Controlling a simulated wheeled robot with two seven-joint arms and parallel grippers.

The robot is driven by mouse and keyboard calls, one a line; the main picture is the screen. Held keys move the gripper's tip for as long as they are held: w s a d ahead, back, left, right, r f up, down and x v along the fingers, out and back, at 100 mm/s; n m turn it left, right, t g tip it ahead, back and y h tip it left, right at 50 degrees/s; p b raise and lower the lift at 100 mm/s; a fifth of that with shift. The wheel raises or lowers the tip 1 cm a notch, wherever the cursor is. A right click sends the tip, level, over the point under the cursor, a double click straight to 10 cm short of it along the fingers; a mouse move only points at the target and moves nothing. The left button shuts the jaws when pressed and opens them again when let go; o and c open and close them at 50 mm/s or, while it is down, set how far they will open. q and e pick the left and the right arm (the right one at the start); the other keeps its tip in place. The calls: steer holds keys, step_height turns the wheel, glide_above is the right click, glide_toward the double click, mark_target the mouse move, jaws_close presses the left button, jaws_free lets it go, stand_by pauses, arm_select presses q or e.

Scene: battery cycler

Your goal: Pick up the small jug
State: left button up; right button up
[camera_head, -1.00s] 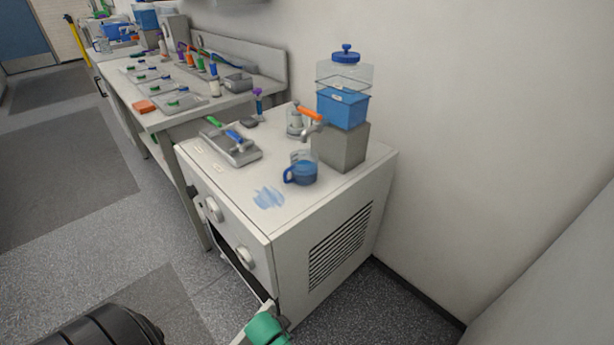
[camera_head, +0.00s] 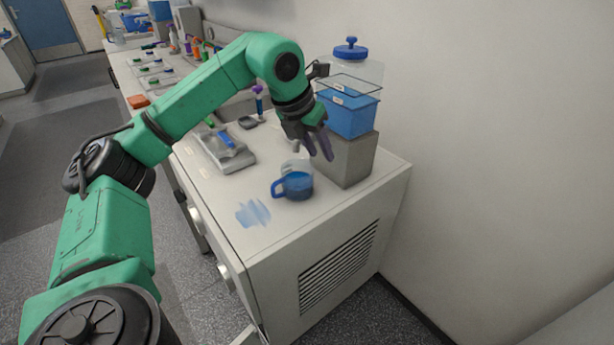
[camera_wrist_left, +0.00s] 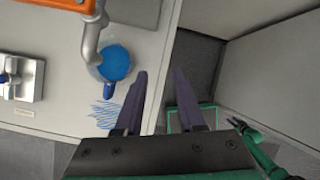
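The small jug (camera_head: 298,184) is clear with a blue handle and holds blue liquid. It stands upright on the white cabinet top, in front of the grey block under the dispenser. In the left wrist view the jug (camera_wrist_left: 114,63) is left of my fingers, below the tap, its handle pointing down in the picture. My left gripper (camera_head: 314,148) is above and just behind the jug, not touching it. In the left wrist view my left gripper (camera_wrist_left: 160,82) is open, with nothing between its dark fingers. My right gripper is not in view.
The dispenser (camera_head: 347,113) with blue liquid stands on a grey block (camera_head: 352,160). A grey tray (camera_head: 222,152) is to the left. A blue smear (camera_head: 253,212) marks the cabinet top, whose front is otherwise clear.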

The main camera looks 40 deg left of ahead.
arm_select(q)
steer(key=n+y, duration=0.1)
steer(key=y, duration=0.1)
glide_toward(310, 175)
steer(key=p+x, duration=0.2)
steer(key=x, duration=0.7)
steer(key=shift+w+a+f, duration=0.1)
steer(key=shift+f, duration=0.05)
steer(key=shift+w+f, duration=0.2)
steer(key=shift+f, duration=0.2)
jaws_close()
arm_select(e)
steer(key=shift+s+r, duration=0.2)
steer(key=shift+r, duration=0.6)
arm_select(q)
steer(key=shift+r, duration=0.15)
